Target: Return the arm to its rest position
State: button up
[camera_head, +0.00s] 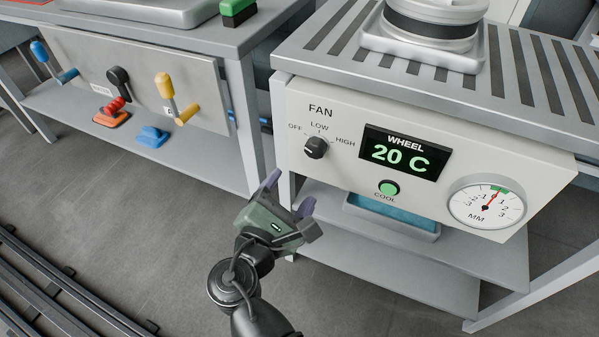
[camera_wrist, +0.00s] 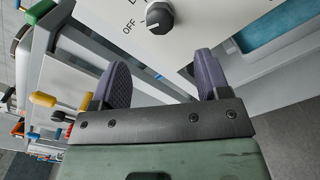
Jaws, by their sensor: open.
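My gripper (camera_head: 288,192) is open and empty in the head view, in front of the gap between the workbench and the wheel station. Its two purple fingers point up toward the control panel (camera_head: 350,185). In the wrist view the gripper (camera_wrist: 162,82) shows both fingers spread apart with nothing between them. The black fan knob (camera_head: 315,148) is above and slightly right of the fingertips, apart from them. It also shows in the wrist view (camera_wrist: 160,17), beyond the fingers.
The display (camera_head: 402,152) reads 20 C, above a green cool button (camera_head: 389,188). A dial gauge (camera_head: 487,202) sits at right. A silver wheel (camera_head: 434,22) lies on the slatted top. A tool panel (camera_head: 140,75) hangs at left. Open grey floor and rails (camera_head: 60,290) lie lower left.

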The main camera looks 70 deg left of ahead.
dwell(0.4)
jog(key=w+d+f+m+g+h, duration=0.3)
jog(key=w+d+f+m+h, duration=0.25)
jog(key=w+m, duration=0.25)
jog(key=w+d+f+m+g+h+p, duration=0.15)
jog(key=w+d+f+m+h, duration=0.25)
jog(key=w+d+m, duration=0.4)
jog(key=w+d+f+m+g+h, duration=0.4)
jog(key=w+d+f+m+h, duration=0.1)
jog(key=w+m, duration=0.4)
jog(key=w+d+m+g+y, duration=0.1)
jog(key=w+d+m, duration=0.35)
jog(key=d, duration=0.75)
jog(key=w+d+m+g+p, duration=0.15)
jog(key=w+d+m, duration=0.3)
jog(key=d, duration=0.65)
jog(key=w+d+m+g+y, duration=0.15)
jog(key=w+d+m, duration=0.35)
jog(key=d, duration=0.7)
notch_tip(320, 180, up, 38)
jog(key=a+h+p, duration=0.1)
jog(key=p, duration=3.6)
jog(key=shift+w+n+p, duration=0.35)
jog(key=shift+n+p, duration=0.05)
